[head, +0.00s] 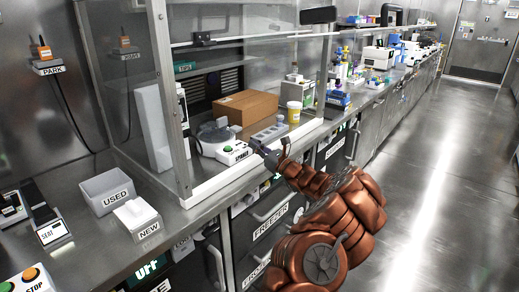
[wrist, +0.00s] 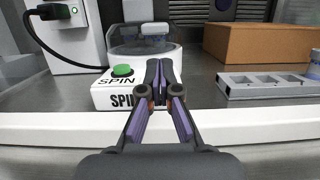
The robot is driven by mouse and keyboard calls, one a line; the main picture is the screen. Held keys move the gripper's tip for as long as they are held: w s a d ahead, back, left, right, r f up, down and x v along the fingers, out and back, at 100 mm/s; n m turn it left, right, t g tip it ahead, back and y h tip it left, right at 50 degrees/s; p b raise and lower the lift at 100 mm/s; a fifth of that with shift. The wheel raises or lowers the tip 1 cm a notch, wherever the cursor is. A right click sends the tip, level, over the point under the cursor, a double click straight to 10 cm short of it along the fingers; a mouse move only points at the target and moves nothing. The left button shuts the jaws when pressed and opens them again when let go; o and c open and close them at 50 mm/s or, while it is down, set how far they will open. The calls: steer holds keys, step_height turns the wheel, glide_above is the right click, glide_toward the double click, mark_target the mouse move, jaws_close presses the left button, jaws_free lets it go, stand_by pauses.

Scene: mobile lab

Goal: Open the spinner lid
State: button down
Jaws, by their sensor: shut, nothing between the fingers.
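The spinner (head: 222,141) is a white device with a rounded top, standing inside the glass-fronted hood. Its front face carries a green button and the word SPIN. In the wrist view the spinner base (wrist: 106,97) is left of centre, and its clear lid (wrist: 126,43) looks lowered over it. My gripper (head: 257,147) is at the hood's front opening, just right of the spinner. In the wrist view my gripper (wrist: 159,66) is shut and empty, its fingertips in front of the spinner's right part. They hide some of the SPIN label's right side and cannot be judged as touching.
A cardboard box (head: 246,107) stands behind and right of the spinner. A grey rack (wrist: 268,86) lies to its right, with a yellow cup (head: 294,112) beyond. A white sill (wrist: 40,127) runs along the opening. The raised glass pane (head: 250,55) hangs above.

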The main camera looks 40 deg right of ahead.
mark_target(244, 147)
steer(key=shift+x, duration=2.7)
steer(key=shift+r, duration=0.1)
